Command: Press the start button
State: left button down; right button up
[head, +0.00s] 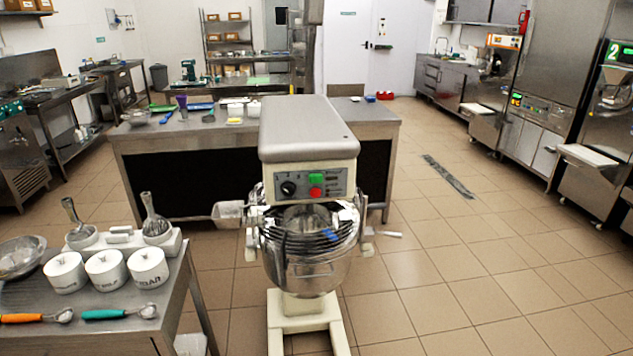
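A stand mixer (309,130) with a grey top stands in the middle of the head view. Its front panel (345,178) has a green button (316,178) above a red button (316,192), and a dark knob (288,188) to their left. At the right stand tall steel machines; one has a lit control panel (541,107). The machine at the right edge (612,115) has a green display showing "2" (613,51). Which button is the start button cannot be read. Neither of my grippers shows.
A steel table (375,130) with utensils stands behind the mixer. A nearer table (175,300) at left holds white pots (105,269), scoops and a bowl (20,256). The tiled floor at right is mostly clear, with a floor drain (448,177).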

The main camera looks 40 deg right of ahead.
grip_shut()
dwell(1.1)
